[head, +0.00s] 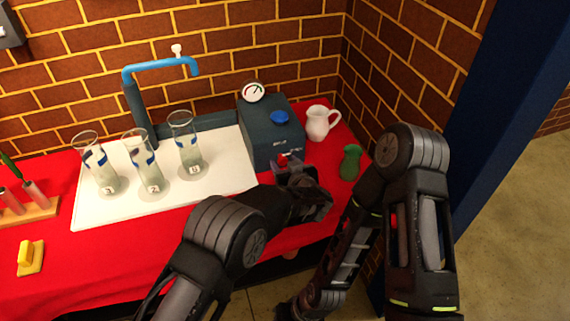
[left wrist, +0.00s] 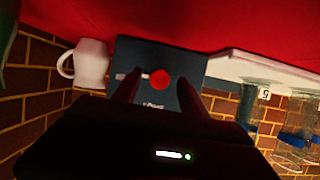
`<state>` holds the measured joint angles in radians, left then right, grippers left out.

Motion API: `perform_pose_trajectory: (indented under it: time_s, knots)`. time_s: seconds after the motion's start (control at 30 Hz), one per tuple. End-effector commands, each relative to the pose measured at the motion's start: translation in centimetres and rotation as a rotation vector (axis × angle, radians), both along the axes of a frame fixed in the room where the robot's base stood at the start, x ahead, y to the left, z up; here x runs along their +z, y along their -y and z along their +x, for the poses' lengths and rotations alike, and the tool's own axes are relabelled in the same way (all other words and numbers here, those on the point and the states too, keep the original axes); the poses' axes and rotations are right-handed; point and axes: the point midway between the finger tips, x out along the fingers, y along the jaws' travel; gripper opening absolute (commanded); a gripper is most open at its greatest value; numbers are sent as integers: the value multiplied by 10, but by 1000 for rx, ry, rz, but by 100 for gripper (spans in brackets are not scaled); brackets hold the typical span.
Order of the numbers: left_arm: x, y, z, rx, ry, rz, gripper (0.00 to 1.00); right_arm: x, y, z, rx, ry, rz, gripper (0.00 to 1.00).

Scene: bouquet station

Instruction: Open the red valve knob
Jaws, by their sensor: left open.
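The red valve knob (head: 283,159) is on the front face of a dark blue-grey box (head: 262,149). In the left wrist view the knob (left wrist: 160,79) shows between my two fingertips. My left gripper (head: 290,172) is open in front of the knob, and it also shows in the left wrist view (left wrist: 158,92). I cannot tell whether the fingers touch the knob. The box has a blue knob (head: 279,117) and a round gauge (head: 252,92) on top. My right arm is at the right of the head view, and its gripper is not clearly visible.
A white pitcher (head: 318,123) and a green vase (head: 350,163) stand right of the box. Several glass cylinders (head: 143,165) stand on a white tray (head: 215,184) under a blue faucet (head: 160,66). A yellow object (head: 30,258) lies on the red cloth (head: 95,263).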

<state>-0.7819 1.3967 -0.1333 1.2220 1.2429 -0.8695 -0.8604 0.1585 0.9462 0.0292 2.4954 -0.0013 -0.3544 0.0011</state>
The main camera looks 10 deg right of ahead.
Motion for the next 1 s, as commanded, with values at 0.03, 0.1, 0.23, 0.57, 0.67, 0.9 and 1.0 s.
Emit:
perform_pose_trajectory:
  time_s: [0.03, 0.1, 0.23, 0.57, 0.67, 0.9, 1.0]
  knots:
    - [1, 1, -3, -1, 0, 0, 50, -1, 0, 0, 0, 0, 0, 36]
    - [4, 2, -8, -2, 0, 0, 50, -2, 0, 0, 0, 0, 0, 36]
    - [11, 3, -25, -3, 1, 0, 50, -4, 0, 0, 0, 0, 0, 36]
    - [28, 5, -67, -1, 0, 0, 50, -9, 0, 0, 0, 1, 0, 36]
    - [29, 5, -70, -1, 1, 0, 50, -9, 0, 0, 0, 1, 0, 36]
    - [29, 5, -70, -1, 0, 0, 50, -9, 0, 0, 0, 1, 0, 36]
    - [29, 5, -70, -1, 0, 0, 50, -9, 0, 0, 0, 1, 0, 36]
